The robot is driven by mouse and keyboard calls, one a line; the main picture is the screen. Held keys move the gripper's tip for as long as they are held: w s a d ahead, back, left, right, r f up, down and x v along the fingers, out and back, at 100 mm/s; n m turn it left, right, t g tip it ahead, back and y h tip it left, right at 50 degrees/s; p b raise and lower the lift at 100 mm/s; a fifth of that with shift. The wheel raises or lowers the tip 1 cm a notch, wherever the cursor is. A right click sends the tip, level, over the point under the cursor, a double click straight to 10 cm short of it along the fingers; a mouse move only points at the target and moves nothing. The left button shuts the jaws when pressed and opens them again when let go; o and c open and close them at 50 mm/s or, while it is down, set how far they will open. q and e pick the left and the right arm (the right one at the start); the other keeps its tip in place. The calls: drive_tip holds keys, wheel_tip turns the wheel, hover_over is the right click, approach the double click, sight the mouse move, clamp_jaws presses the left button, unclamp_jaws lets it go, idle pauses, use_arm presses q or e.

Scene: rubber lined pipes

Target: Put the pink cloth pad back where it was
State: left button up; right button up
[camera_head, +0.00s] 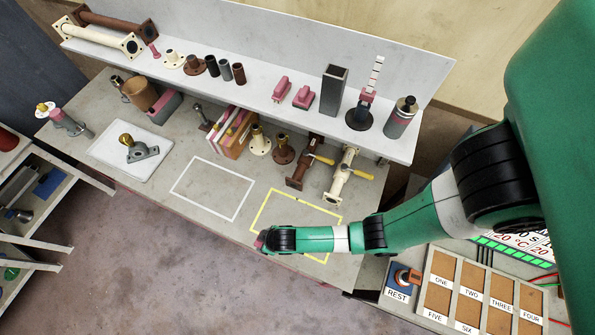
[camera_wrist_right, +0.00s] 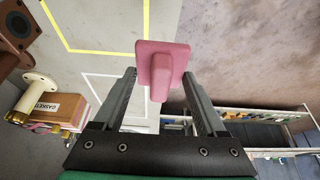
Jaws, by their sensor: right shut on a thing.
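The pink cloth pad (camera_wrist_right: 163,60) is a flat pink piece with a raised ridge. It sits between the fingertips of my right gripper (camera_wrist_right: 160,80) in the right wrist view, held by the ridge. In the head view only a small pink edge of the pad (camera_head: 259,240) shows at the end of my right arm, near the bench's front edge by the yellow outline (camera_head: 262,208). My right arm hides most of the pad and the right gripper there. My left gripper is in neither view.
A white outline (camera_head: 235,210) lies left of the yellow one, bare inside. The upper shelf (camera_head: 200,92) holds two pink blocks (camera_head: 303,96), a grey square tube (camera_head: 333,88) and pipe parts. Valves (camera_head: 343,175) and flanges stand behind the yellow outline. A labelled tray (camera_head: 452,305) is at lower right.

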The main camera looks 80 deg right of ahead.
drive_tip(key=s+d+f+b, duration=0.5)
drive_tip(key=d, duration=0.2)
drive_tip(key=b, duration=0.4)
hover_over(292, 222)
drive_tip(key=a, duration=0.1)
drive_tip(key=f, duration=0.2)
drive_tip(key=s+f, duration=0.1)
drive_tip(key=f, duration=0.1)
drive_tip(key=shift+a, duration=0.2)
drive_tip(key=shift+s+d+f+p, duration=0.1)
drive_tip(key=shift+d+f+p, duration=0.15)
drive_tip(key=shift+d+p, duration=0.1)
drive_tip(key=f, duration=0.1)
drive_tip(key=f+b, duration=0.1)
drive_tip(key=f, duration=0.1)
drive_tip(key=shift+s+d, duration=0.2)
drive_tip(key=shift+d, duration=0.05)
drive_tip(key=shift+f, duration=0.3)
drive_tip(key=shift+f+b, duration=0.2)
drive_tip(key=shift+b, duration=0.15)
drive_tip(key=o, duration=1.4)
drive_tip(key=shift+r, duration=0.1)
